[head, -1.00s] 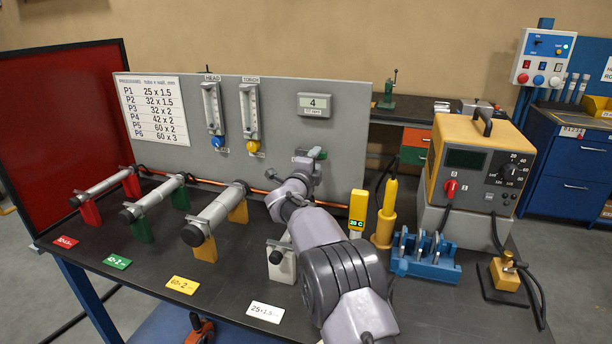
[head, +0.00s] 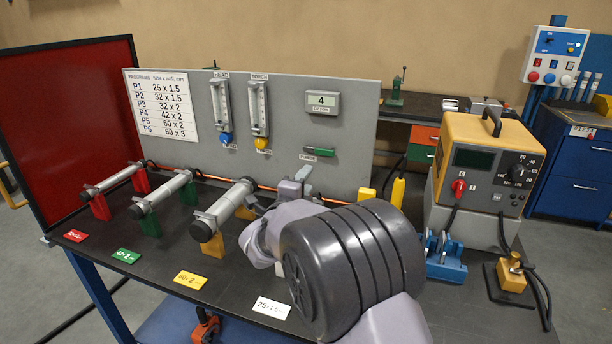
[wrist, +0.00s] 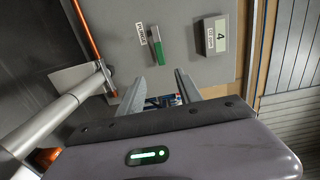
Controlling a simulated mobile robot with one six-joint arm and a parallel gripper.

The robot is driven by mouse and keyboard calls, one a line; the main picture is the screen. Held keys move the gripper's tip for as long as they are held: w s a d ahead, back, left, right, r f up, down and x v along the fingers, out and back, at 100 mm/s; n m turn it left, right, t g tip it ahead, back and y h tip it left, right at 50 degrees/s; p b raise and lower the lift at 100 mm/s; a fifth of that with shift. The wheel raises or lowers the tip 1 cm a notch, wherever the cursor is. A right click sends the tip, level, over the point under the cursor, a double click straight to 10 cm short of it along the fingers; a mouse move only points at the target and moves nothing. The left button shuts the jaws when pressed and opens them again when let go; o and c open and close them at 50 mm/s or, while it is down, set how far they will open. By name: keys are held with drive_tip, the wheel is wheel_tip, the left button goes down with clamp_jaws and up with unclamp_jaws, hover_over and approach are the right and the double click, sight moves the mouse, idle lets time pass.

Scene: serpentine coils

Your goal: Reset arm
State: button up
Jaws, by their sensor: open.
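My gripper (wrist: 159,86) is open, its two grey fingers apart with nothing held between them in the wrist view. In the head view my folded arm covers the middle of the bench and partly hides the gripper. The gripper is in front of the grey panel (head: 355,130), below a green-handled lever (head: 319,152). In the wrist view the green handle (wrist: 159,50) is beyond the fingertips, apart from them, with the digital display (wrist: 215,36) to its right.
Three tubes on red, green (head: 150,222) and yellow (head: 213,241) stands are left of my arm. A yellow power unit (head: 489,165) and blue clamp fixture (head: 445,262) are to its right. A copper pipe (head: 213,180) runs along the panel's foot. My arm hides the white stand.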

drive_tip(key=s+d+r+n+g+y, duration=0.25)
drive_tip(key=s+r+n+y, duration=0.2)
drive_tip(key=s, duration=0.25)
drive_tip(key=s+d+r+n+g+y, duration=0.1)
drive_tip(key=s+d+r+n+y, duration=0.2)
drive_tip(key=s+r+n, duration=0.3)
drive_tip(key=s+d+f+n+g, duration=0.2)
drive_tip(key=s+f, duration=0.2)
drive_tip(key=s, duration=0.7)
drive_tip(key=s+d+f+n+g, duration=0.2)
drive_tip(key=s+f+g, duration=0.1)
drive_tip(key=s, duration=0.7)
drive_tip(key=s+d+f+n+g, duration=0.2)
drive_tip(key=s+f, duration=0.3)
drive_tip(key=s, duration=0.6)
drive_tip(key=shift+s+d+f+g, duration=0.3)
drive_tip(key=shift+d+g, duration=0.05)
drive_tip(key=shift+o, duration=0.5)
